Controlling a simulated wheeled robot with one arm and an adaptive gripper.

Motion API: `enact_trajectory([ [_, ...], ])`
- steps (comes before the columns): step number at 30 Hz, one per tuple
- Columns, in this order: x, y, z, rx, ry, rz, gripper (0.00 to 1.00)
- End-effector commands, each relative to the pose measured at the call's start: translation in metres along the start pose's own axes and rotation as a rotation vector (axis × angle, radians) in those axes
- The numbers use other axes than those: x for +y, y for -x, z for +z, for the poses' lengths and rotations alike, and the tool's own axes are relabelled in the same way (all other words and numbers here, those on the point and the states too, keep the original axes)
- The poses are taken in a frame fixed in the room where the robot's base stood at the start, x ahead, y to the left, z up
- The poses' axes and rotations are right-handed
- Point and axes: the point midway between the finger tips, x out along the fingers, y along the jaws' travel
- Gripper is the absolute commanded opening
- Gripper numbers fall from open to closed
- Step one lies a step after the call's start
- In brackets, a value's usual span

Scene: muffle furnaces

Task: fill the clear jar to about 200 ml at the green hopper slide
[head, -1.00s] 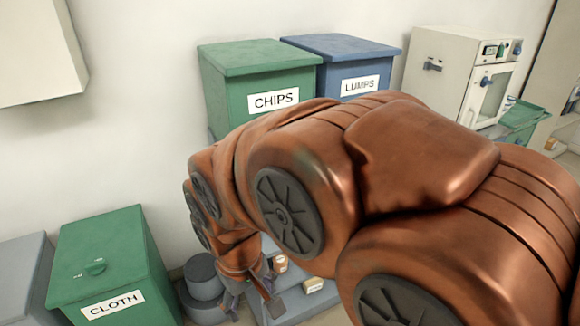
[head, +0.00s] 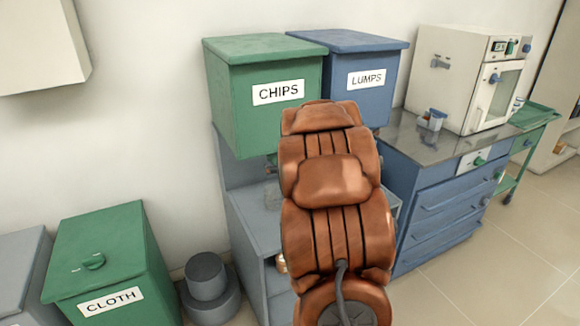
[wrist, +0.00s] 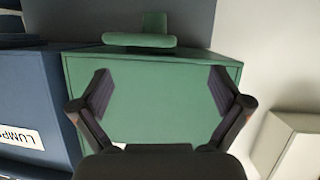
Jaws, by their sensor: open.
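The green hopper labelled CHIPS (head: 232,100) stands against the wall at the upper middle of the head view. In the wrist view, which is upside down, a green hopper face (wrist: 150,105) fills the middle. A green slide-like piece (wrist: 140,40) sticks out at its edge, at the top of that picture. My gripper (wrist: 162,90) is open in front of the green face, with nothing between its fingers. In the head view my arm hides it. A small, pale, see-through shape (head: 272,193) on the grey stand under the hopper may be the clear jar; I cannot be sure.
The blue LUMPS hopper (head: 375,60) stands close beside the green one; it also shows in the wrist view (wrist: 45,95). A bench (head: 400,135) with a furnace (head: 460,85) is at right. A green CLOTH bin (head: 125,255) is at lower left. Floor is clear at right.

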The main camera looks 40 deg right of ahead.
Motion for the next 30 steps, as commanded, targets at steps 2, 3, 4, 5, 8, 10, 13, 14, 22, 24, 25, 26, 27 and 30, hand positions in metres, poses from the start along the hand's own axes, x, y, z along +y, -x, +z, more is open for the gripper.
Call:
enact_trajectory([
  [2, 0.013, -0.011, 0.008, 0.057, -0.022, -0.025, 1.0],
  [3, 0.017, -0.013, 0.007, 0.085, -0.029, -0.039, 1.0],
  [4, 0.019, -0.015, 0.008, 0.102, -0.035, -0.049, 1.0],
  [5, 0.021, -0.016, 0.007, 0.119, -0.041, -0.058, 1.0],
  [8, 0.025, -0.019, 0.009, 0.155, -0.055, -0.079, 1.0],
  [10, 0.026, -0.019, 0.007, 0.173, -0.06, -0.088, 1.0],
  [13, 0.027, -0.021, 0.006, 0.182, -0.062, -0.094, 1.0],
  [14, 0.027, -0.021, 0.006, 0.183, -0.063, -0.095, 1.0],
  [22, 0.024, -0.039, 0.004, 0.18, -0.063, -0.096, 1.0],
  [24, 0.023, -0.047, 0.003, 0.179, -0.065, -0.096, 1.0],
  [25, 0.023, -0.05, 0.002, 0.18, -0.064, -0.096, 1.0],
  [26, 0.023, -0.054, 0.001, 0.18, -0.063, -0.096, 1.0],
  [27, 0.023, -0.059, -0.001, 0.18, -0.062, -0.096, 1.0],
  [30, 0.021, -0.071, -0.002, 0.178, -0.063, -0.095, 1.0],
])
